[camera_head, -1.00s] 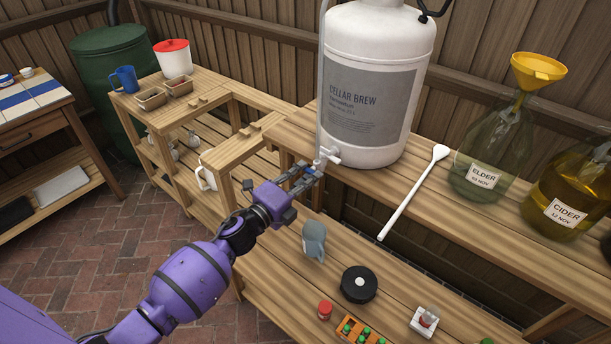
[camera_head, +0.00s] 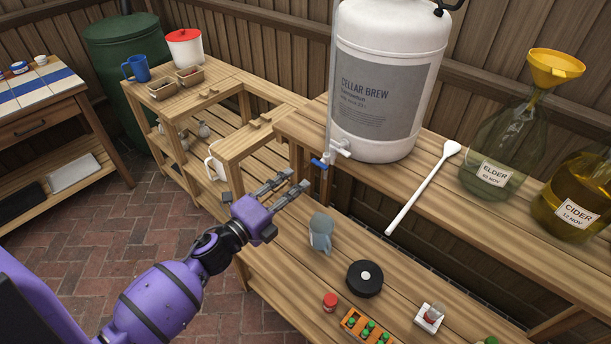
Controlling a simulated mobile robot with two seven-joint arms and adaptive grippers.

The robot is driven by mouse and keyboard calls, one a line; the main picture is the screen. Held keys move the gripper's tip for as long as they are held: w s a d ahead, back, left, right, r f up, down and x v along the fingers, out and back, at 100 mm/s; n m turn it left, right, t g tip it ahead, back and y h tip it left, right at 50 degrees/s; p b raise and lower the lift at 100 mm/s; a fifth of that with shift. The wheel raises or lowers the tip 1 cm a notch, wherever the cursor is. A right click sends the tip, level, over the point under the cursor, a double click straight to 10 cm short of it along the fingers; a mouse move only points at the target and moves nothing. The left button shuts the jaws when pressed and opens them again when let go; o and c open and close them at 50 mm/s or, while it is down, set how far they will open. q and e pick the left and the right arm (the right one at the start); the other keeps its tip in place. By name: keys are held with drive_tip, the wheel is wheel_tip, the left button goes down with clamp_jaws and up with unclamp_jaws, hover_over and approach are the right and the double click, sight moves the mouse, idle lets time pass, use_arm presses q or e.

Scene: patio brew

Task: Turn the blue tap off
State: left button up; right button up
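The blue tap (camera_head: 318,162) sits at the end of a white spigot (camera_head: 341,149) low on the white Cellar Brew vessel (camera_head: 384,80). The blue handle sticks out to the left of the tap body. My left gripper (camera_head: 297,184) is just below and left of the tap, apart from it. Its two grey fingers are spread with a gap between them and nothing in it. My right gripper is not in view.
A long white paddle (camera_head: 424,186) lies on the upper shelf right of the vessel. A glass carboy (camera_head: 503,150) with a yellow funnel stands further right.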

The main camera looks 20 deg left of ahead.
use_arm(q)
drive_tip(key=v, duration=0.2)
drive_tip(key=shift+s+a, duration=0.1)
drive_tip(key=shift+s, duration=0.3)
drive_tip(key=s+a+f+n+g+y+p, duration=0.1)
drive_tip(key=s+f+n+g+y+p, duration=0.3)
drive_tip(key=s+f+n, duration=0.9)
drive_tip(key=s+d+f+n+g+y+p, duration=0.1)
drive_tip(key=s+n, duration=0.4)
drive_tip(key=s, duration=0.5)
drive_tip(key=s+d+f+n+g+p, duration=0.2)
drive_tip(key=s+d+n+g, duration=0.1)
drive_tip(key=s, duration=0.7)
drive_tip(key=shift+s+d+n+y, duration=0.4)
drive_tip(key=shift+d+n, duration=0.35)
drive_tip(key=shift+n, duration=0.15)
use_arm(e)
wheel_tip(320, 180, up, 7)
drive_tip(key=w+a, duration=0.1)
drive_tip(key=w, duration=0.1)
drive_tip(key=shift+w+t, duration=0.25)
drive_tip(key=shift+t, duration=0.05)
use_arm(q)
drive_tip(key=shift+r, duration=0.1)
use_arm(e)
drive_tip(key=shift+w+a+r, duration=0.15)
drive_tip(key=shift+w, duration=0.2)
